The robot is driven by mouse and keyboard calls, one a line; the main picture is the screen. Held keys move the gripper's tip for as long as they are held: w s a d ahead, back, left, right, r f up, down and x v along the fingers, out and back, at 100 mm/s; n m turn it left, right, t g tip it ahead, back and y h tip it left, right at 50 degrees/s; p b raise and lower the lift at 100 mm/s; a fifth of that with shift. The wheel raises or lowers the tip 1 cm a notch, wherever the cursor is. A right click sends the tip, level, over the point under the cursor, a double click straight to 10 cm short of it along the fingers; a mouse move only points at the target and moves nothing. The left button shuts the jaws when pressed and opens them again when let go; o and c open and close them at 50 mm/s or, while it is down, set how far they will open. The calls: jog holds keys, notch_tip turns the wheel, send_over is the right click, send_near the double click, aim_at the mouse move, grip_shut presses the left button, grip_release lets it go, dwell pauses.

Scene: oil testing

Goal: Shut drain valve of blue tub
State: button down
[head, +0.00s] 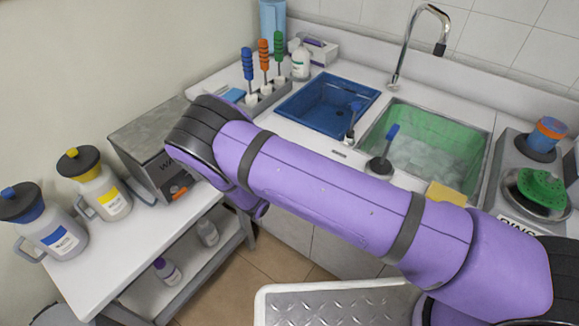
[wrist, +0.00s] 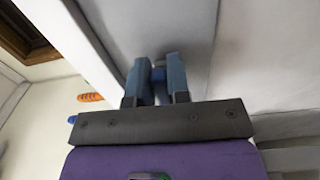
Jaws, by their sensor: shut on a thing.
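The blue tub (head: 318,108) is set into the white counter, left of the sink with the green interior (head: 420,135). In the head view my purple arm covers the counter front below the tub, and both my gripper and the valve are hidden.
Brushes with blue, orange and green handles (head: 264,55) stand in a rack left of the tub. A metal box (head: 150,150) and two jugs (head: 97,187) (head: 52,225) are on the left table.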

jog(key=c, duration=1.1)
grip_release()
jog(key=shift+s+a, duration=0.1)
jog(key=v, duration=1)
jog(key=shift+s+a, duration=0.25)
